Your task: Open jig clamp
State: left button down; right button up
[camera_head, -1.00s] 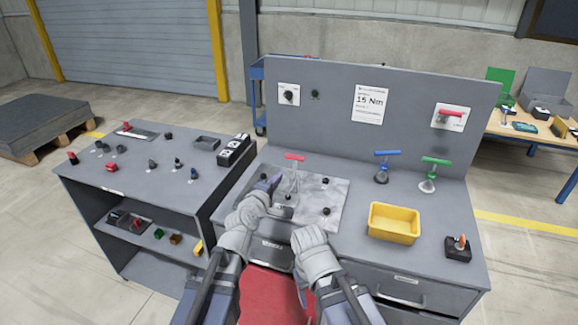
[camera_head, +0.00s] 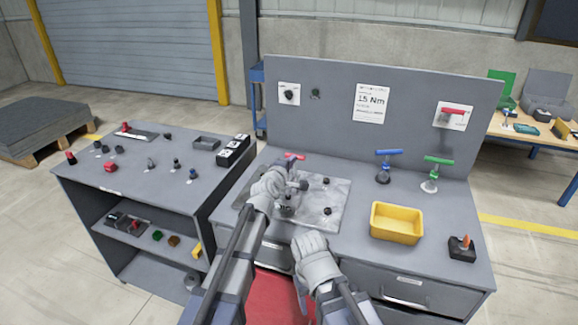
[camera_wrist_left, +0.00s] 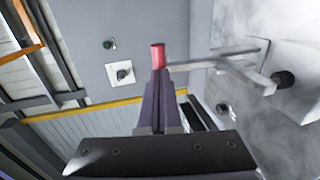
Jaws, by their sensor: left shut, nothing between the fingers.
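The jig clamp has a red handle (camera_head: 297,156) and stands on the pale metal plate (camera_head: 335,190) of the bench, in the head view. My left gripper (camera_head: 291,164) is at the clamp and hides part of it. In the left wrist view the shut fingers (camera_wrist_left: 157,78) point at the red handle end (camera_wrist_left: 157,54), which shows just beyond their tips with nothing between them. I cannot tell whether they touch. The clamp's metal arm (camera_wrist_left: 220,68) runs right from there. My right arm's wrist is low in front of the bench; its fingers do not show.
A yellow bin (camera_head: 397,222), blue (camera_head: 384,166) and green (camera_head: 432,174) T-handled tools and a dark block (camera_head: 461,249) are on the bench's right. A grey panel (camera_head: 330,135) rises behind. A side table (camera_head: 130,180) with small parts stands left.

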dwell(0.4)
pick_arm(q)
jog(key=shift+w+d+r+p, duration=0.15)
jog(key=shift+p, duration=0.2)
jog(key=w+g+p, duration=0.1)
jog(key=p, duration=0.1)
jog(key=w+r+g+p, duration=0.1)
jog(key=p, duration=0.1)
jog(key=w+d+g+y+p, duration=0.1)
jog(key=p, duration=0.2)
jog(key=shift+w+r, duration=0.1)
jog(key=shift+r, duration=0.2)
jog(key=w+d+f+g+y+p, duration=0.1)
jog(key=w+d+f+g+p, duration=0.1)
jog(key=w+g+p, duration=0.3)
jog(key=shift+w+f+g+y, duration=0.4)
jog(key=shift+w+f+g, duration=0.1)
jog(key=shift+w+f, duration=0.35)
jog(key=shift+d, duration=0.1)
jog(key=shift+r, duration=0.1)
